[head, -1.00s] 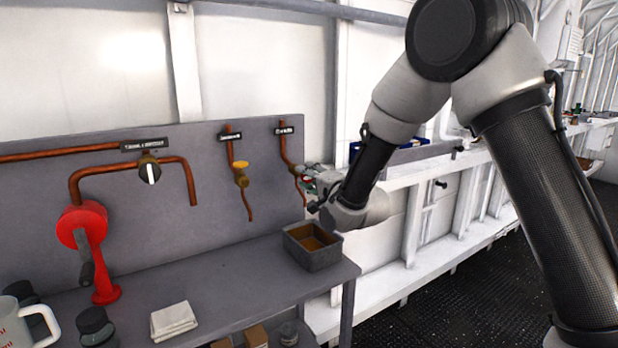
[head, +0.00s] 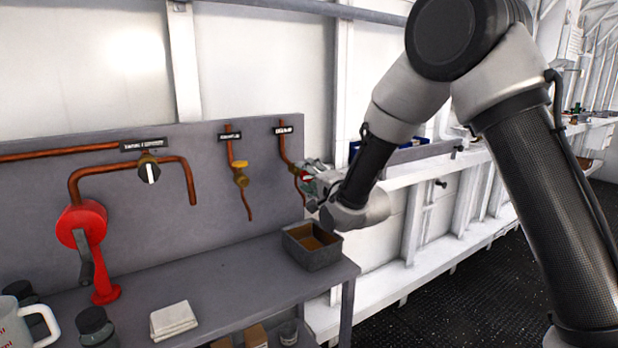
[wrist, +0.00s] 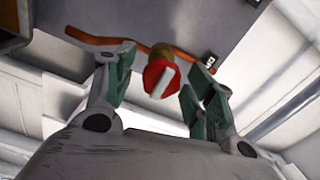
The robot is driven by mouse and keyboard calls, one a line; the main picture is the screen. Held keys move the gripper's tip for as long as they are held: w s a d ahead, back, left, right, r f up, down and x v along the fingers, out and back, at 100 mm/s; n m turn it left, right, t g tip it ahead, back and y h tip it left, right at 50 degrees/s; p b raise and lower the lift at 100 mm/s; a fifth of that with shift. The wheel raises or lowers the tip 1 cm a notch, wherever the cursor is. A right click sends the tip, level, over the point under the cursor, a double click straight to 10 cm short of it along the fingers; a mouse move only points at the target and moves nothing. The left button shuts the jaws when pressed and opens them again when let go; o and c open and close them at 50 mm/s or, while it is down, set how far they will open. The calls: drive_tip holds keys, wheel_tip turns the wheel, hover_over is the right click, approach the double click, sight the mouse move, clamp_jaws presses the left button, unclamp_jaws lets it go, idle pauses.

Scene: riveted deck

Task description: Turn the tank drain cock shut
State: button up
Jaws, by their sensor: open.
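The drain cock (wrist: 160,76), a brass body with a red face and a pale lever across it, sits on a copper pipe on the grey panel. In the wrist view it lies between and just beyond the fingertips of my gripper (wrist: 158,84), which is open with green finger pads on either side. I cannot see any contact. In the head view my gripper (head: 312,178) is at the panel's right end, and it mostly hides the cock. The label plate (head: 284,130) above that pipe is too small to read.
A yellow-handled valve (head: 240,176) and a black and white knob (head: 149,170) are further left on the panel. A red hand pump (head: 90,240) stands at left. An open grey tray (head: 312,260) with brown contents sits below my gripper. A folded cloth (head: 173,321) lies on the bench.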

drive_tip(key=v, duration=1.2)
wheel_tip(320, 180, down, 12)
drive_tip(key=s+d+n+g+h, duration=0.2)
drive_tip(key=s+n+g+h, duration=0.1)
drive_tip(key=n+g, duration=0.2)
drive_tip(key=s+d+f+n+g+h, duration=0.3)
drive_tip(key=s+d+g, duration=0.1)
drive_tip(key=s+d, duration=0.1)
drive_tip(key=s+d+r+h, duration=0.2)
drive_tip(key=s+d+r, duration=0.7)
drive_tip(key=s+d, duration=0.2)
drive_tip(key=s+d+r+n+g+h, duration=0.1)
drive_tip(key=s+d+r+h, duration=0.1)
drive_tip(key=s+d+r, duration=0.7)
drive_tip(key=s+d, duration=0.2)
drive_tip(key=d, duration=0.3)
drive_tip(key=shift+s+d+g, duration=0.15)
drive_tip(key=shift+d+g, duration=0.15)
